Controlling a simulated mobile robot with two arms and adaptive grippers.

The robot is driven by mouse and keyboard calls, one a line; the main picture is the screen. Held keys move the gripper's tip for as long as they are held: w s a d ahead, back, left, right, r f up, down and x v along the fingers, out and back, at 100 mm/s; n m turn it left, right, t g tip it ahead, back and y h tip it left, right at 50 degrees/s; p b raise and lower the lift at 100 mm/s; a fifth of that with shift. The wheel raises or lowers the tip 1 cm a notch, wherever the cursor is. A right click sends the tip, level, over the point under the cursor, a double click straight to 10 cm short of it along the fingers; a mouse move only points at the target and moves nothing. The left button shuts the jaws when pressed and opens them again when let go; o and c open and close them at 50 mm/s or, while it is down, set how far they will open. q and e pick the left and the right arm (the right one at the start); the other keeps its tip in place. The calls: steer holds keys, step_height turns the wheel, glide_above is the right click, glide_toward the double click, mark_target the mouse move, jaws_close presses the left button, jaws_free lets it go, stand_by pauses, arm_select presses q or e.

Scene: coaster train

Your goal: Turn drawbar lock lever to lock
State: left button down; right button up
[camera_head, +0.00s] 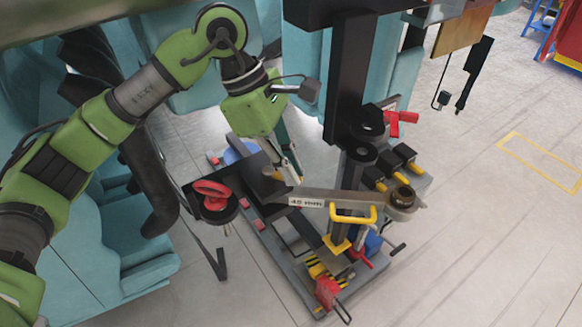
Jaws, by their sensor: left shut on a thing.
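My left gripper (292,170) reaches down from the upper left, its fingers closed at the left end of a long grey wrench-like bar (340,197). The bar lies roughly level and carries small dark lettering near the gripper. Its right end is a ring around a dark round fitting (403,194). Which part is the drawbar lock lever I cannot tell for sure. A red handle (404,117) sticks out right of the black column, and a red knob (210,188) sits on a black bracket at the left. The fingertips are small and partly blurred. My right gripper is out of view.
A black upright column (348,80) stands behind the bar. A grey base frame (262,235) with yellow, red and blue parts lies below. A yellow handle (353,214) stands by the bar. Teal seats (110,245) crowd the left.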

arm_select(q)
steer(key=shift+s+a+f+m+g+b, duration=0.1)
steer(key=shift+s+m+g+b, duration=0.1)
steer(key=shift+m+b, duration=0.35)
steer(key=shift+s+a+f+m+g+b, duration=0.1)
steer(key=shift+s+m+g+b, duration=0.1)
steer(key=shift+m+b, duration=0.3)
steer(key=shift+s+a+r+m+g+y+b, duration=0.1)
steer(key=shift+s+a+m+g+y+b, duration=0.15)
steer(key=shift+m+b, duration=0.5)
steer(key=shift+s+a+r+m+g+y+b, duration=0.15)
steer(key=shift+s+m+g+y+b, duration=0.15)
steer(key=shift+m, duration=0.85)
steer(key=shift+s+a+f+m+g+y+b, duration=0.1)
steer(key=shift+s+a+m+g+y+b, duration=0.25)
steer(key=shift+m, duration=0.6)
steer(key=shift+w+d+r, duration=0.1)
steer(key=c, duration=2.1)
jaws_free()
steer(key=shift+c, duration=0.2)
